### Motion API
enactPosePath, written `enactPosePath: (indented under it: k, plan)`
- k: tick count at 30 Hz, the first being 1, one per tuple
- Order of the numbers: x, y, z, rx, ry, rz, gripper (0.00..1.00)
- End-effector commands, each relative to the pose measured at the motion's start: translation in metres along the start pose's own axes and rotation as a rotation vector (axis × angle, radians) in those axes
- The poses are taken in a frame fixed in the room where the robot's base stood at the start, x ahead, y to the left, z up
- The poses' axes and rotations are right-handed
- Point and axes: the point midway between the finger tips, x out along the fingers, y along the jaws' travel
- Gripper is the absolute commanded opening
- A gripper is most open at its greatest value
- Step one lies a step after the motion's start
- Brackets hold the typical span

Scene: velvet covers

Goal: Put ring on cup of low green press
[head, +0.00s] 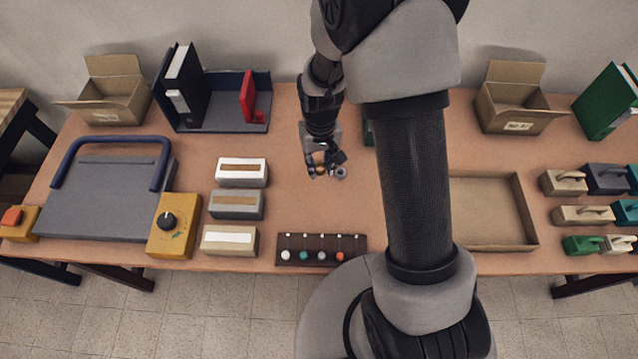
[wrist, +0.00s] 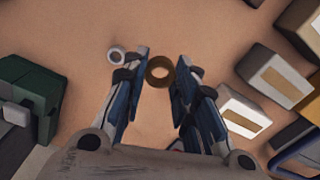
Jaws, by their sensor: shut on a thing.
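My gripper (head: 325,170) is low over the middle of the table, its fingers shut on a brass-brown ring (wrist: 160,71). The ring sits between the fingertips in the wrist view, its hole facing the camera. A smaller pale grey ring-like piece (wrist: 117,55) lies just beside the fingers, apart from the held ring. A dark green block-like thing (wrist: 32,88) stands at the left of the wrist view. In the head view only a green sliver (head: 368,132) shows beside my arm. I cannot tell if it is the low green press, and no cup is clear.
Three blocks with pale strips (head: 236,205) stand left of my gripper. A dark rack with coloured knobs (head: 321,249) lies at the front edge. A shallow tray (head: 530,232) is right of my arm. Handled blocks, including a green one (head: 582,245), stand at far right.

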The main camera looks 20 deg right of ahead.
Motion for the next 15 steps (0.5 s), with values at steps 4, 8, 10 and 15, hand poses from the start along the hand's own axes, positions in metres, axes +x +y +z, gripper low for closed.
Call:
enactPosePath:
  k: [4,8,10,15]
  plan:
    - [0.043,0.0,0.001,0.0,-0.004,0.0,0.14]
    - [0.066,0.0,0.001,0.0,-0.003,0.0,0.14]
    - [0.072,0.0,0.0,0.0,0.0,0.0,0.14]
    - [0.082,0.0,0.0,0.0,0.0,0.0,0.14]
